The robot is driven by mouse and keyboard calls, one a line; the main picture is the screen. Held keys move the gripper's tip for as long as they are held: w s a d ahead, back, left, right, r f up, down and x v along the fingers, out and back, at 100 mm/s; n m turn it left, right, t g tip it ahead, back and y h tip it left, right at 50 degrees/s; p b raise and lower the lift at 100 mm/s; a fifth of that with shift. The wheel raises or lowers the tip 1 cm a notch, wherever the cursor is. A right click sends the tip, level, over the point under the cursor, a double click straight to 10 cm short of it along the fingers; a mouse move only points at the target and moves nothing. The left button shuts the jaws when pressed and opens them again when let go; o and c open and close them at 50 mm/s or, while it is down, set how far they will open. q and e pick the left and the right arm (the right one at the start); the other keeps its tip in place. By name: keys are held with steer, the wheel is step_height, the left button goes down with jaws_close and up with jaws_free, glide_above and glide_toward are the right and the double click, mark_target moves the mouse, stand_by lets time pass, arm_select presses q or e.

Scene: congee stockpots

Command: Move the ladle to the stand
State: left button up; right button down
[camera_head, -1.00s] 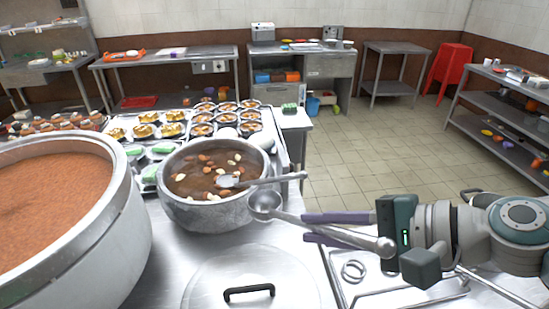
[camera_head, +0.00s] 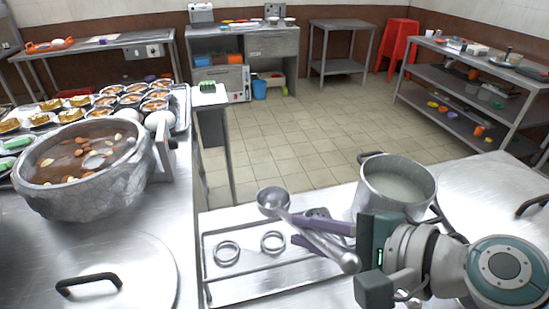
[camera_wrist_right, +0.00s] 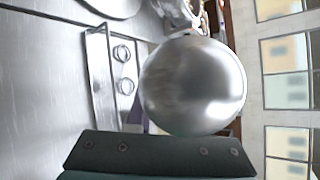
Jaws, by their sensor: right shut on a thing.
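My right gripper (camera_head: 303,228) is shut on the ladle (camera_head: 273,201) and holds it above the right-hand counter. The steel ladle's round bowl points to the left, and its handle slants down to a rounded end (camera_head: 349,263) near my wrist. A metal tray-like stand (camera_head: 222,292) with rings on it lies below the ladle. It also shows in the right wrist view (camera_wrist_right: 97,75), partly hidden by a large shiny round metal part (camera_wrist_right: 195,85). I cannot tell whether the ladle touches the stand. My left gripper is out of view.
A pot with pale liquid (camera_head: 398,183) stands close to the right gripper. The soup pot (camera_head: 80,170) stands at the left, with a lid (camera_head: 115,270) in front of it. Open floor (camera_head: 275,145) lies beyond the counters.

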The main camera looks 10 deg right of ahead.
steer(key=shift+a+f+b, duration=0.1)
steer(key=shift+f+b, duration=0.2)
steer(key=shift+f, duration=0.15)
step_height(320, 180, down, 9)
steer(key=b, duration=0.8)
steer(key=shift+b, duration=0.35)
steer(key=shift+r, duration=0.1)
steer(key=shift+f, duration=0.35)
steer(key=c, duration=0.7)
jaws_free()
steer(key=shift+c, duration=0.2)
steer(key=shift+r, duration=0.1)
step_height(320, 180, up, 9)
steer(key=p, duration=0.5)
steer(key=shift+p, duration=0.3)
step_height(320, 180, up, 11)
steer(key=p, duration=0.3)
steer(key=shift+p, duration=0.3)
